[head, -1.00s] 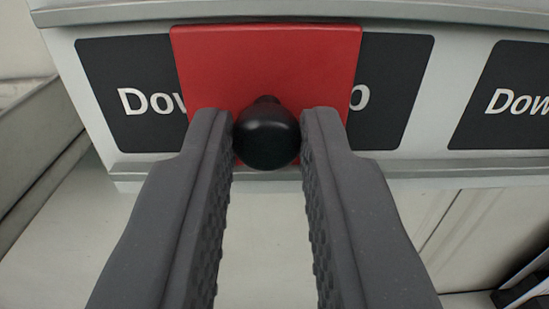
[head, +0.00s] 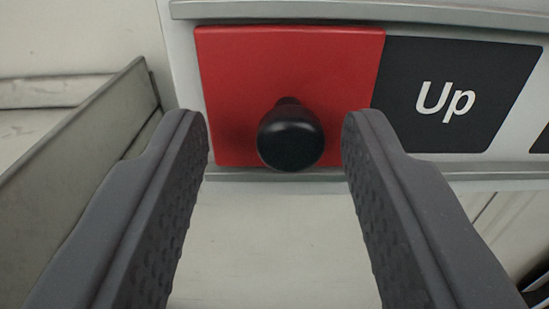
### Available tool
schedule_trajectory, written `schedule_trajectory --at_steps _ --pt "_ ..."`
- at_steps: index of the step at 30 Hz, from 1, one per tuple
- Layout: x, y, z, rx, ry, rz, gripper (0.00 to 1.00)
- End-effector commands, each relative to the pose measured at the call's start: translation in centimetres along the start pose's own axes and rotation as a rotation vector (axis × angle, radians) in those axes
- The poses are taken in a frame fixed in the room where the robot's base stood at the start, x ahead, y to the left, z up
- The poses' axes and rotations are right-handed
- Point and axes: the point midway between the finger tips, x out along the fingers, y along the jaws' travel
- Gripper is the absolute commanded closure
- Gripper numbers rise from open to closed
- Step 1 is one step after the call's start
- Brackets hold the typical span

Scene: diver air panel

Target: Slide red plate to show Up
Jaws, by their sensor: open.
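The red plate (head: 240,85) sits at the left end of its rail track in the head view, with the left label covered. The black "Up" label (head: 458,90) is fully readable just right of the plate. A round black knob (head: 290,138) sticks out from the plate's lower middle. My gripper (head: 275,125) is open, with one finger on each side of the knob. Gaps show between the knob and both fingers, the left gap wider than the right.
Metal rails run along the top (head: 400,14) and bottom of the plate's track. A grey raised edge (head: 75,150) stands at the left. A pale flat surface (head: 270,240) lies below the panel. Part of another dark label shows at the far right edge.

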Motion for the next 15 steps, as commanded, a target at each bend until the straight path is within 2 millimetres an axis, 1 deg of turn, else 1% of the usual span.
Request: schedule_trajectory --at_steps 4,8,15 --pt "-0.6 0.0 0.0 0.001 0.000 0.000 0.60" --pt "-2.0 0.0 0.0 0.002 0.001 0.000 0.60" --pt "-6.2 0.0 0.0 0.001 0.001 -0.003 0.60"
